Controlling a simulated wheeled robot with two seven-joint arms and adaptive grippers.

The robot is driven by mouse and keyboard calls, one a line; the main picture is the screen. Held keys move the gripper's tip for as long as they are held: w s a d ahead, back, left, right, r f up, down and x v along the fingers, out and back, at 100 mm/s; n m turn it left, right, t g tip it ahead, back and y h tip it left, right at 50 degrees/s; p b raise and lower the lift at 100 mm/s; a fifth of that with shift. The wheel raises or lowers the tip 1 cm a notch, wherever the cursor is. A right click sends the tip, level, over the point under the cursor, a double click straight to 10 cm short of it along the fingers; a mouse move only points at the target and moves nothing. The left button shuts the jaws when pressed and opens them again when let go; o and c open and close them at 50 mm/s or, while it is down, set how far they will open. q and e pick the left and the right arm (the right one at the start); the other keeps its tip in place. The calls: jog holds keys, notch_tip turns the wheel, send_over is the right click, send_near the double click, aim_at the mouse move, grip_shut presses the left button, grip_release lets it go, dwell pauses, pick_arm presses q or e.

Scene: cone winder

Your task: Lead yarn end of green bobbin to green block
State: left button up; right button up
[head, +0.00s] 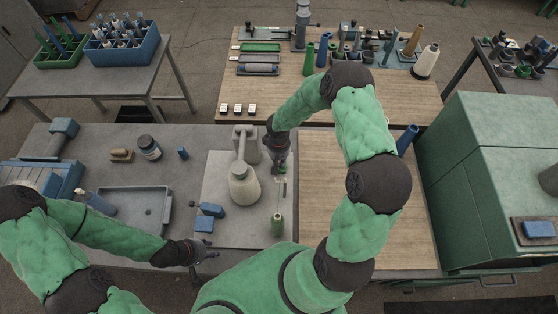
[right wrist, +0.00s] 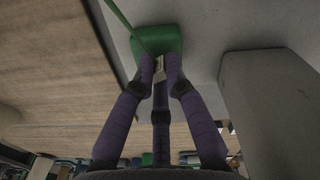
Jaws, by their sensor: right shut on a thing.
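A green strand (right wrist: 126,24) runs from near the tips to the upper left. The green block (right wrist: 157,42) lies just beyond the fingertips; I cannot tell if they touch. My left gripper (head: 212,254) hangs near the table's front edge; its opening is unclear.
The cream winder body (head: 243,185) stands close left of my right gripper. The wooden board (head: 311,215) at right is mostly clear. A green cabinet (head: 490,180) stands at far right.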

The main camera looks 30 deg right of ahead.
pick_arm(q)
jog(key=shift+s+f+b, duration=0.1)
jog(key=shift+f+b, duration=0.7)
jog(key=shift+f, duration=0.05)
pick_arm(e)
jog(key=shift+f, duration=0.3)
dwell(1.0)
jog(key=o, duration=0.8)
jog(key=shift+c, duration=0.2)
jog(key=o, duration=0.5)
jog(key=shift+c, duration=0.2)
jog(key=shift+r, duration=0.1)
pick_arm(q)
jog(key=shift+r+p, duration=0.4)
jog(key=shift+p, duration=0.05)
pick_arm(e)
jog(key=shift+w+r, duration=0.1)
jog(key=shift+r, duration=0.6)
pick_arm(q)
jog(key=shift+s+r+p, duration=0.1)
jog(key=shift+r+p, duration=0.2)
jog(key=shift+r, duration=0.05)
pick_arm(e)
jog(key=shift+r, duration=0.5)
pick_arm(q)
jog(key=shift+w+r+p, duration=0.2)
jog(key=shift+r+p, duration=1.05)
jog(key=shift+r, duration=0.05)
pick_arm(e)
jog(key=shift+r, duration=2.25)
